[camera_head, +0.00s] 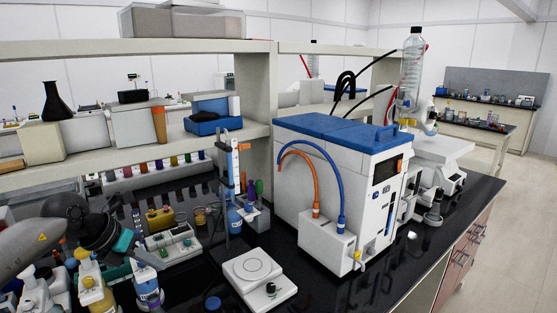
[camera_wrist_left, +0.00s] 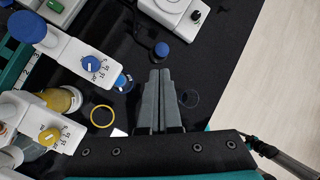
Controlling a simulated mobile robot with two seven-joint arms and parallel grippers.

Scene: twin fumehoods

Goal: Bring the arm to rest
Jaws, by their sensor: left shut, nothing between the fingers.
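My left arm comes in from the left in the head view, over the front left of the black bench. My left gripper (camera_head: 152,257) has a dark body with a teal band and points down to the right. In the left wrist view the two grey fingers (camera_wrist_left: 159,76) lie together, shut and empty, above the dark bench top. Bottles stand close to the left of the fingers there. My right gripper is in neither view.
Blue-knobbed (camera_wrist_left: 91,64) and yellow-knobbed (camera_wrist_left: 49,136) dispensers crowd the left of the wrist view. A white stirrer plate (camera_head: 252,270) stands right of the gripper, before a blue-topped white machine (camera_head: 320,170). Shelves (camera_head: 50,165) rise behind. Bare bench lies around the stirrer.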

